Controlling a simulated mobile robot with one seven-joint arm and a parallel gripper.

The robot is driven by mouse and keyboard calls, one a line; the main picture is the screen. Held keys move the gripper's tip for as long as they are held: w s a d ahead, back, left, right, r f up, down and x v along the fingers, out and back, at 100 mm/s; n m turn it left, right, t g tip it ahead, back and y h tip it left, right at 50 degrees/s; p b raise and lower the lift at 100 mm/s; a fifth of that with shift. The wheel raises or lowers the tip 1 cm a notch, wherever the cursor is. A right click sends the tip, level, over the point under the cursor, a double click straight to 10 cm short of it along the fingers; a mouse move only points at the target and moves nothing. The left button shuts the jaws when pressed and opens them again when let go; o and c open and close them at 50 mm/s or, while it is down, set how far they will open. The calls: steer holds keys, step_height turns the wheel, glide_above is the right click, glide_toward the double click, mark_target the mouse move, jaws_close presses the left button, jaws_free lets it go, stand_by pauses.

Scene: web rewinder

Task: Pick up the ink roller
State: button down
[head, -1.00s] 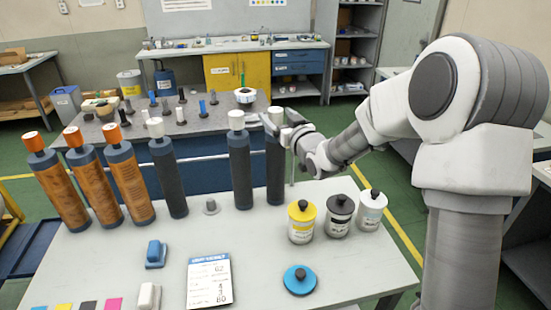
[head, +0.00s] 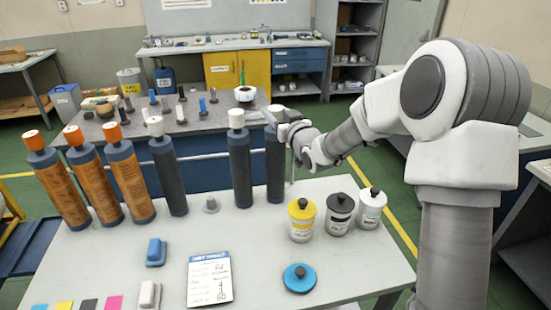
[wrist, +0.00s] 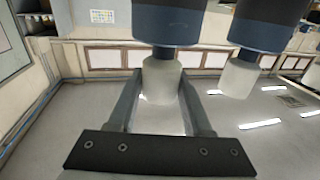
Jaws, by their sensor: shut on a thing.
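A row of tall rollers stands along the far side of the light grey table (head: 350,262). The rightmost dark roller (head: 275,172) is upright with a white end on top. My gripper (head: 277,117) is at that white end, which also shows between the two fingers in the wrist view (wrist: 161,84). The fingers are shut on the white end. The roller's base looks to be at table level; I cannot tell whether it is lifted. Another dark roller (head: 240,172) with a white end stands just left of it, and also shows in the wrist view (wrist: 237,80).
A third dark roller (head: 168,175) and orange-brown rollers (head: 130,186) stand farther left. Yellow (head: 301,226), black (head: 339,218) and white (head: 370,212) ink cans are in front of my arm.

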steer(key=shift+r, duration=0.15)
steer(key=shift+r, duration=1.9)
steer(key=s+d+r+p, duration=0.1)
steer(key=s+d+r, duration=0.5)
steer(key=d, duration=0.4)
steer(key=shift+r, duration=0.55)
